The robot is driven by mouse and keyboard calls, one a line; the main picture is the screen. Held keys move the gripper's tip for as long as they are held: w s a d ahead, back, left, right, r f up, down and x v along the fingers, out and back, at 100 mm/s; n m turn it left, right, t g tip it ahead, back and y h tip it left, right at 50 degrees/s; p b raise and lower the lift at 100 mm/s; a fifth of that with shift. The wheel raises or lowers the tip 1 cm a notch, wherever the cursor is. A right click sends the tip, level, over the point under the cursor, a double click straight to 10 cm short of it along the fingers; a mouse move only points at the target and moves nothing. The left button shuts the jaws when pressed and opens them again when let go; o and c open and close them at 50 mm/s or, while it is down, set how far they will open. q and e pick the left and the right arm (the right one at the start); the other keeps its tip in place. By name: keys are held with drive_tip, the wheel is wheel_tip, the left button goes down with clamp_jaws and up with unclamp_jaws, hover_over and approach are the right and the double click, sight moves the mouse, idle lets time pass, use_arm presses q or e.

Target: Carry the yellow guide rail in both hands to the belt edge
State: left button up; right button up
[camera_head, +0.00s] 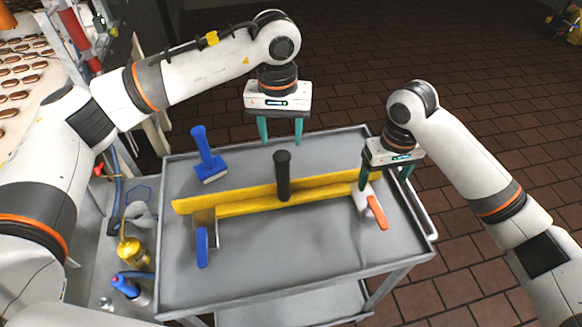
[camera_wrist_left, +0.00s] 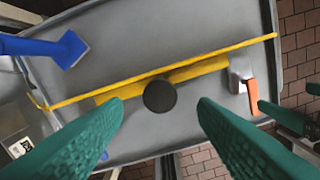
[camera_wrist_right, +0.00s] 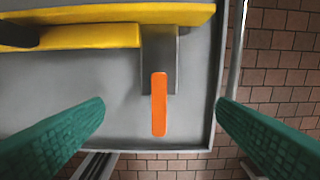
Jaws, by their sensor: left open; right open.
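The yellow guide rail (camera_head: 324,188) lies across the grey cart top, long and L-shaped in section. It also shows in the left wrist view (camera_wrist_left: 215,66) and the right wrist view (camera_wrist_right: 75,36). A black upright knob (camera_head: 283,172) stands near its middle; from above it is a dark disc (camera_wrist_left: 160,96). My right gripper (camera_head: 384,180) is open and empty above the rail's right end, near the orange-handled tool (camera_head: 377,212). Neither gripper touches the rail visibly.
Bottles (camera_head: 133,252) stand left of the cart (camera_head: 300,275). The cart's front is clear. A belt with cream sandwiches (camera_head: 22,75) is at upper left.

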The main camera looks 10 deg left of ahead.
sight(283, 171)
use_arm(q)
drive_tip(key=shift+r, duration=0.1)
use_arm(e)
drive_tip(key=shift+r, duration=0.1)
use_arm(q)
drive_tip(key=shift+s+r, duration=0.15)
drive_tip(key=shift+s, duration=0.3)
drive_tip(key=f, duration=1.2)
drive_tip(key=shift+w+d+f, duration=0.1)
drive_tip(key=shift+w, duration=0.1)
use_arm(e)
drive_tip(key=f, duration=1.1)
drive_tip(key=shift+s+f, duration=0.2)
drive_tip(key=shift+f, duration=0.2)
use_arm(q)
drive_tip(key=c, duration=1.1)
use_arm(e)
drive_tip(key=c, duration=1.1)
use_arm(q)
clamp_jaws()
use_arm(e)
clamp_jaws()
drive_tip(key=shift+r, duration=0.1)
